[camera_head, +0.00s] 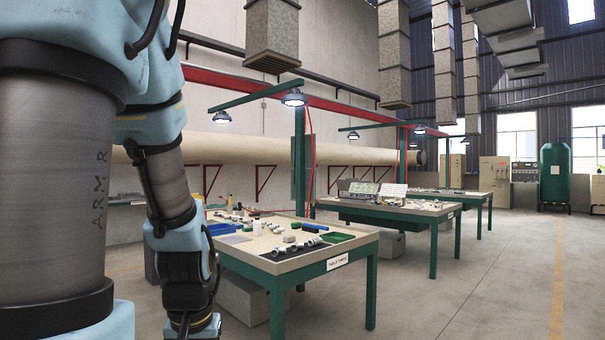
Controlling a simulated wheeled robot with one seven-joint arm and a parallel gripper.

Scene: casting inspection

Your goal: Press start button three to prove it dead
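I cannot make out start button three anywhere in this view. The nearest table (365,247) has green legs and a pale top, and a white label on its front edge that seems to read "TABLE THREE". My gripper (193,328) hangs at the bottom left, in front of and left of this table, apart from it. Its fingertips are at the lower picture edge, so I cannot tell whether it is open or shut.
Small castings and a green tray (336,238) lie on the nearest table. Two more tables (430,212) stand behind it. Grey boxes (245,300) sit beneath. A green tank (555,172) stands at the far right. The floor (480,290) at right is clear.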

